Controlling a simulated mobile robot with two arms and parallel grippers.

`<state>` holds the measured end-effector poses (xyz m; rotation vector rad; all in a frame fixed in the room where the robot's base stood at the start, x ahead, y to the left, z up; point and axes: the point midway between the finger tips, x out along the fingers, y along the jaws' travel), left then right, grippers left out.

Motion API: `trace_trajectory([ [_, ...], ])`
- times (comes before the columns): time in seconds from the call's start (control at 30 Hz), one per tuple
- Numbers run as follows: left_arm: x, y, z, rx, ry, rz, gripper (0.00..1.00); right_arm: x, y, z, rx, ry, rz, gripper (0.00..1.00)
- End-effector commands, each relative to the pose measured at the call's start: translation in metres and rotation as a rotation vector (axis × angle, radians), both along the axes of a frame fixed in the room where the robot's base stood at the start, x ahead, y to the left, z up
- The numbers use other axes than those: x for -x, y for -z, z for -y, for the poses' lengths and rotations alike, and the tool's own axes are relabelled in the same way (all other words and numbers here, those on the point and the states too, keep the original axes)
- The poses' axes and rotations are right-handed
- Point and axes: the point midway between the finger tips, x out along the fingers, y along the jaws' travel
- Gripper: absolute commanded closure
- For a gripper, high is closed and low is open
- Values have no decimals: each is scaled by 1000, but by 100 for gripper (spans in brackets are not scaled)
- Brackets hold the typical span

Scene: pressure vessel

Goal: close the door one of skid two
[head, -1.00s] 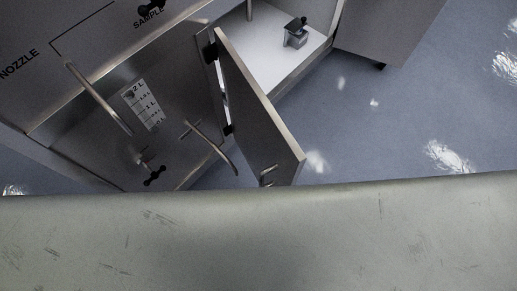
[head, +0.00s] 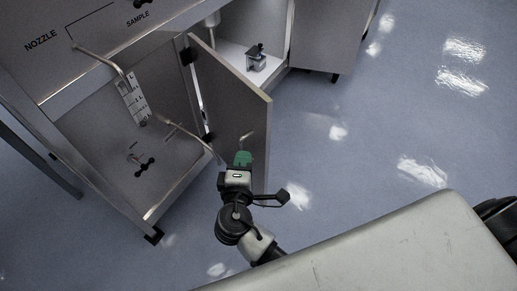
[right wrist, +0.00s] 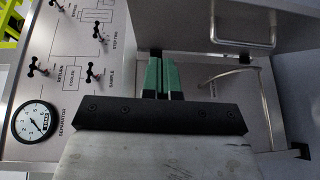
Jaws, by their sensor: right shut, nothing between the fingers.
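The grey metal door (head: 226,95) of the skid cabinet stands open in the head view, swung out from black hinges on its left edge. Its small bar handle (head: 246,142) is near the lower edge. A panel with a silver bar handle (right wrist: 243,38) at the upper right of the right wrist view looks like this door. My right gripper (head: 243,158) has green fingertips, shut and empty. It overlaps the door's lower part near the handle in the picture; whether it touches cannot be told. Its fingers also show in the right wrist view (right wrist: 162,75). My left gripper is not in view.
Inside the open cabinet, a small device (head: 256,60) sits on the white floor (head: 233,52). Bent metal tubes (head: 187,135) stick out from the front panel left of the door. A pressure gauge (right wrist: 35,122) and several valves show in the right wrist view. Blue floor (head: 335,165) right of the door is clear.

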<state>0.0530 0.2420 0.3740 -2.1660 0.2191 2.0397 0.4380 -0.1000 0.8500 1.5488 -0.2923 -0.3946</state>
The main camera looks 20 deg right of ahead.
Motion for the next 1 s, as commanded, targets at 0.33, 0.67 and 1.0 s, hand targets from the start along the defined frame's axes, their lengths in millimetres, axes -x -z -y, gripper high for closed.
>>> trace_trajectory([
  [0.33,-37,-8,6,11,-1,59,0,-20,-33,15,28,38,75,100],
  [0.67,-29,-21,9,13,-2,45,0,-83,-32,46,27,36,73,100],
  [1.0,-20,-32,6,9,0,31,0,-97,-31,83,25,35,70,100],
])
